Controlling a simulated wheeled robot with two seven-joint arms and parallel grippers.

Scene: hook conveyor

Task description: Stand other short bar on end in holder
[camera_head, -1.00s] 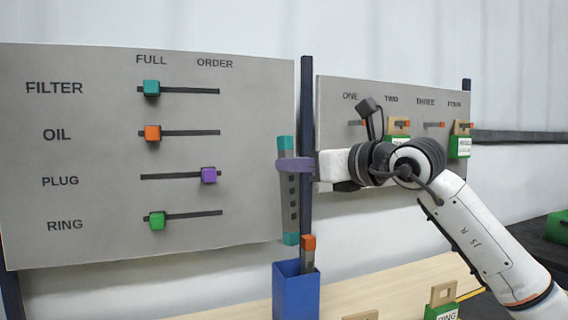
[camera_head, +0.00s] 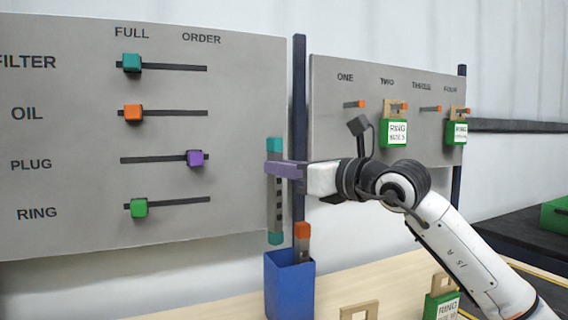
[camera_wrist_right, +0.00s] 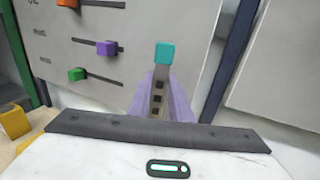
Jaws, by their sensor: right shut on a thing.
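A short grey bar with teal ends (camera_head: 275,205) hangs upright in my right gripper (camera_head: 272,168), whose purple fingers are shut on it. It is held above and slightly left of the blue holder, apart from it. In the right wrist view the bar's teal top (camera_wrist_right: 165,53) and dark holes show between the purple fingers (camera_wrist_right: 158,103). The blue holder (camera_head: 290,290) is an open-topped box on the wooden table. Another bar, with an orange end (camera_head: 302,231), stands slightly tilted in the holder; its lower part is hidden. My left gripper is not in view.
A grey board (camera_head: 70,130) with coloured sliders stands at left, close behind the bar. A dark post (camera_head: 299,110) rises behind the holder. A second board (camera_head: 345,75) at right carries pegs and green tags. Tagged wooden pieces (camera_head: 440,305) stand on the table at lower right.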

